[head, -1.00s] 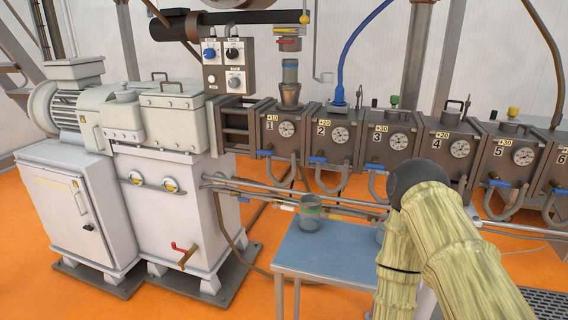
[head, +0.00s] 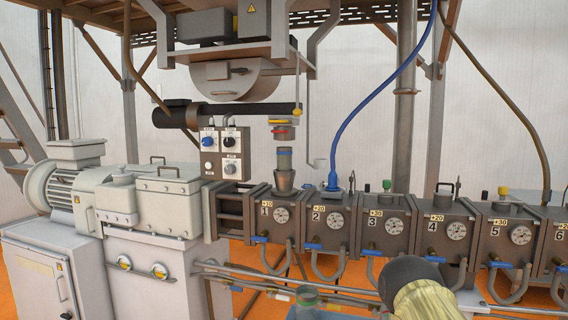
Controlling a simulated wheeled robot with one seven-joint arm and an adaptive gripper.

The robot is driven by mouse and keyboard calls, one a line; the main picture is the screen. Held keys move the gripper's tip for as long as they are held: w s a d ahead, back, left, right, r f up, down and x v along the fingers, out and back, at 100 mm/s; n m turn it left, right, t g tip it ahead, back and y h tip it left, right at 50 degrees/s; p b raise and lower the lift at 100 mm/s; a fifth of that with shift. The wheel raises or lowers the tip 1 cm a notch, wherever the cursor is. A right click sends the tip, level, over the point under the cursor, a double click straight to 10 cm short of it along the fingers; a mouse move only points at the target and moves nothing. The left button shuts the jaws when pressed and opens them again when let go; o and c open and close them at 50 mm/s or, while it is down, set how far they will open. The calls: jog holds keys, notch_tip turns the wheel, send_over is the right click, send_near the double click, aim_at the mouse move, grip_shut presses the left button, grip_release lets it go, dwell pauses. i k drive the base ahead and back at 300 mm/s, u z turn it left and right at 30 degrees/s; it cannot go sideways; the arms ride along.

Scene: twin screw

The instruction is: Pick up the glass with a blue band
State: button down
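A grey, see-through-looking cylinder with a blue band (head: 285,160) stands upright on the grey funnel (head: 284,182) above barrel block 1. A glass with a greenish band (head: 306,298) shows at the bottom edge, and its lower part is cut off. Part of my arm, with a dark round joint and a yellowish sleeve, shows at the lower right. My gripper is out of view.
Numbered barrel blocks (head: 390,224) with dials run across the right. Above the cylinder hang a red ring (head: 281,127) and a dark horizontal tube (head: 225,112). A control box (head: 225,152) stands left of it. Pipes (head: 345,304) run below the blocks.

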aim_at(284, 154)
jog(key=u, duration=0.45)
jog(key=k, duration=0.55)
jog(key=u, duration=1.05)
jog(key=i, duration=0.7)
jog(key=z, duration=0.55)
jog(key=i, duration=0.65)
jog(key=z, duration=0.5)
